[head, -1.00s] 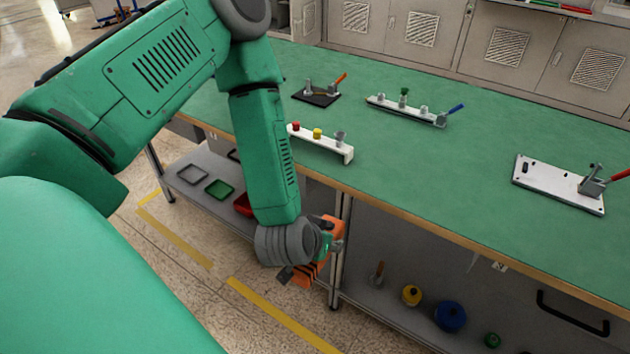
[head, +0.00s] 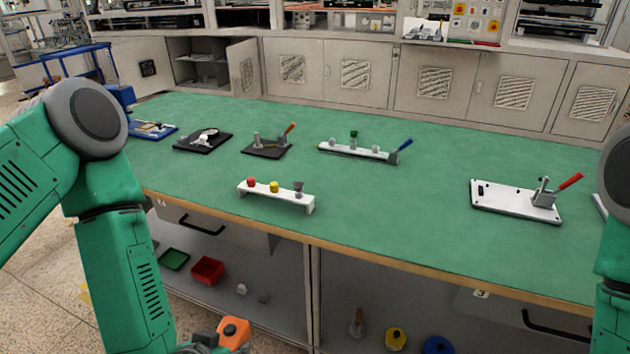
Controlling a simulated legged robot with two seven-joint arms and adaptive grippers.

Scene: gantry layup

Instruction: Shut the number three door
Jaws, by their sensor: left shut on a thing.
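A row of grey cabinet doors with vent panels stands behind the bench. One door (head: 243,78) at the back left stands open beside an open compartment (head: 197,65). I cannot read a number on it. My left gripper (head: 222,338) is low at the bottom edge, in front of the bench and far from the open door. It is shut on an orange thing (head: 235,331), mostly cut off by the frame. My right arm shows at the right edge, with its gripper out of view.
The green bench top (head: 400,215) lies between me and the cabinets. It carries a white stand (head: 270,194) with small parts, a clamp plate (head: 505,200) with a red lever, and several fixtures. A red bin (head: 207,270) is on the shelf below.

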